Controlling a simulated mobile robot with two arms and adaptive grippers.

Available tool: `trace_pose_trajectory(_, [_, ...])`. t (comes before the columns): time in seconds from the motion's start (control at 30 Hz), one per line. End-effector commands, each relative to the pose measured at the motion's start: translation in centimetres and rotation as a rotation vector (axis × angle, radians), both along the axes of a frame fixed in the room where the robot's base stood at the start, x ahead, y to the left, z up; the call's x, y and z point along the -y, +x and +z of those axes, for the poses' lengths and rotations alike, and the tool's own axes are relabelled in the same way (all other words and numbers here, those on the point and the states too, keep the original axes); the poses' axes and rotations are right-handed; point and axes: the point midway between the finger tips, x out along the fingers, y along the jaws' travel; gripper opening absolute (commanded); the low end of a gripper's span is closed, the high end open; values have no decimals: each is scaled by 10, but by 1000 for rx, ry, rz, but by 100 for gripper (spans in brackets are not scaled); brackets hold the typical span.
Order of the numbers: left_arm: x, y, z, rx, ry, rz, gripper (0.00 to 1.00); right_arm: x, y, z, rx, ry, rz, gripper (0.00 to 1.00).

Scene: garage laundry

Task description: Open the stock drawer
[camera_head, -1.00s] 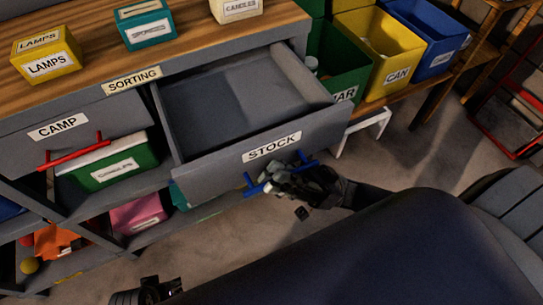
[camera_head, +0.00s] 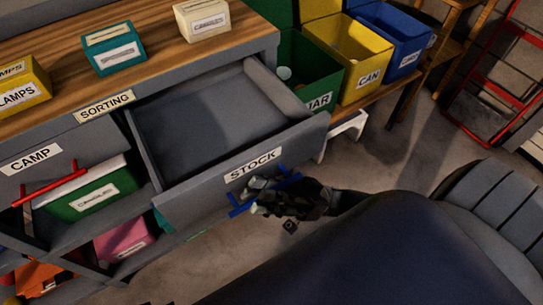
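The grey stock drawer (camera_head: 190,202) is pulled well out of the workbench, and its inside looks empty. Its front carries a white STOCK label (camera_head: 252,165) and a blue bar handle (camera_head: 238,210). My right gripper (camera_head: 260,196) is at the middle of this handle, with its pale fingertips on either side of the bar. It appears shut on the bar, though the dark fingers partly hide the contact. Both ends of the handle show beyond the fingers. My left gripper is not in view.
Labelled boxes stand on the wooden top. Green, yellow (camera_head: 368,88) and blue bins stand at the right. A red frame (camera_head: 480,75) stands far right. Grey floor shows between.

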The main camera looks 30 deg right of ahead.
Motion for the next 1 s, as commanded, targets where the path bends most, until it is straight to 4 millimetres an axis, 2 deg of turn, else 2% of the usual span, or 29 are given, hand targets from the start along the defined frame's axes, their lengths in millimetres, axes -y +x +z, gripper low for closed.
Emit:
trace_pose_trajectory(0.23, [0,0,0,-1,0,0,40,8,-1,-9,-1,-1,-1,18])
trace_pose_trajectory(0.7, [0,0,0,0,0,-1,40,71,-11,-69,-2,-2,-2,18])
trace_pose_trajectory(1.0, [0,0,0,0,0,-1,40,85,-14,-83,0,0,0,18])
